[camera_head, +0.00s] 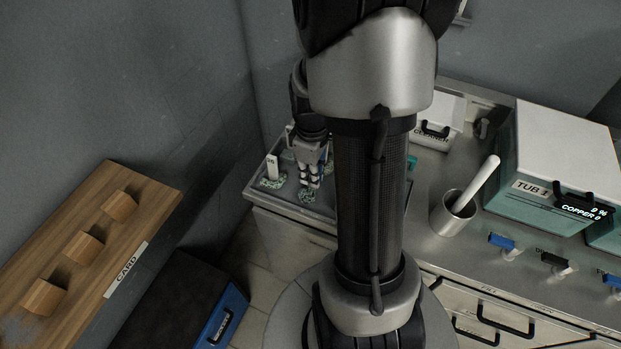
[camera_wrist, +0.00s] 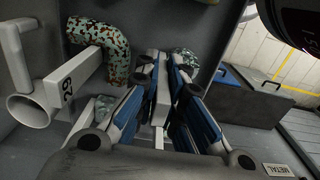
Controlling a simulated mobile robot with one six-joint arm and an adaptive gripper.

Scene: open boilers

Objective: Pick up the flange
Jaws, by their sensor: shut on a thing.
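My gripper (camera_head: 310,184) points down over the grey tray at the back of the bench, left of my arm column. In the head view the speckled flange (camera_head: 307,196) shows just below the fingertips. The fingers hide where they grip it. I cannot tell whether it is clear of the tray floor.
The grey tray (camera_head: 290,208) also holds a speckled pipe elbow (camera_wrist: 112,42) and a white pipe fitting marked 29 (camera_wrist: 68,88), close left of the fingers in the wrist view. A metal cup with a white pestle (camera_head: 452,215) and a teal tub (camera_head: 540,190) stand to the right.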

